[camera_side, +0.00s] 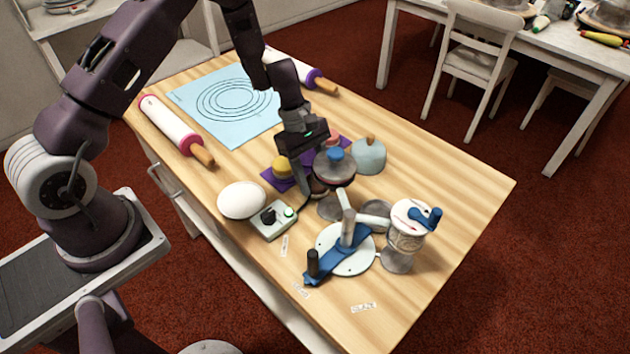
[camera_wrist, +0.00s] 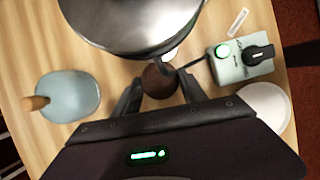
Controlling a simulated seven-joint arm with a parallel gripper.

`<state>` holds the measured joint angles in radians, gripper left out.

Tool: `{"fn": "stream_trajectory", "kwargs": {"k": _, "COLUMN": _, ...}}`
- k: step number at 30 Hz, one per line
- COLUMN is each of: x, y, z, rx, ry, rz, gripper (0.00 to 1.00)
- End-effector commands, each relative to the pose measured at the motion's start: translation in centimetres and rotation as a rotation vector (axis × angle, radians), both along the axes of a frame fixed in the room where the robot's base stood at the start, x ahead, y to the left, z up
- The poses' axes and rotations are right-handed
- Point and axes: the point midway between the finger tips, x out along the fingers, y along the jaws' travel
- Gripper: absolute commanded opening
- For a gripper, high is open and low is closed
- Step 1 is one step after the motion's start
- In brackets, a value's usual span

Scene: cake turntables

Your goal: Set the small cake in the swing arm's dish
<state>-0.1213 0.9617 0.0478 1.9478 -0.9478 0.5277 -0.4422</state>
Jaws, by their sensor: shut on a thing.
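My gripper (camera_side: 314,188) is shut on the small brown cake (camera_side: 318,186). In the wrist view the brown cake (camera_wrist: 160,80) sits between the two fingertips of my gripper (camera_wrist: 160,88). A round metallic dish (camera_side: 335,174) with a blue knob above it stands just right of my gripper. A large shiny round dish (camera_wrist: 130,38) is just beyond the cake in the wrist view and partly cut off. A pale jointed arm (camera_side: 372,222) and a blue crank bar (camera_side: 338,258) on a white disc (camera_side: 345,262) are nearer the front. My fingers partly hide the cake.
A control box (camera_side: 272,219) with a black knob and a white dome (camera_side: 241,200) are at the left. A pale blue dome (camera_side: 369,156) stands behind. A yellow cake (camera_side: 283,167) is on the purple mat.

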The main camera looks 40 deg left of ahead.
Motion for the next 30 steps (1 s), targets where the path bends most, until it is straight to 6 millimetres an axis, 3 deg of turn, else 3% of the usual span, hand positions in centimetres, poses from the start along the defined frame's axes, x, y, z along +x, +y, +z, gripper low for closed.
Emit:
{"fn": "stream_trajectory", "kwargs": {"k": 10, "x": 0.0, "y": 0.1, "z": 6.2, "rx": 0.002, "ry": -0.003, "rz": 0.001, "gripper": 0.05}}
{"fn": "stream_trajectory", "kwargs": {"k": 17, "x": 0.5, "y": 5.4, "z": 5.9, "rx": 0.001, "ry": -0.001, "rz": 0.007, "gripper": 0.05}}
{"fn": "stream_trajectory", "kwargs": {"k": 24, "x": 1.0, "y": 12.8, "z": 5.8, "rx": 0.002, "ry": 0.000, "rz": 0.006, "gripper": 0.05}}
{"fn": "stream_trajectory", "kwargs": {"k": 30, "x": 1.3, "y": 16.9, "z": 5.8, "rx": 0.001, "ry": 0.000, "rz": 0.002, "gripper": 0.05}}
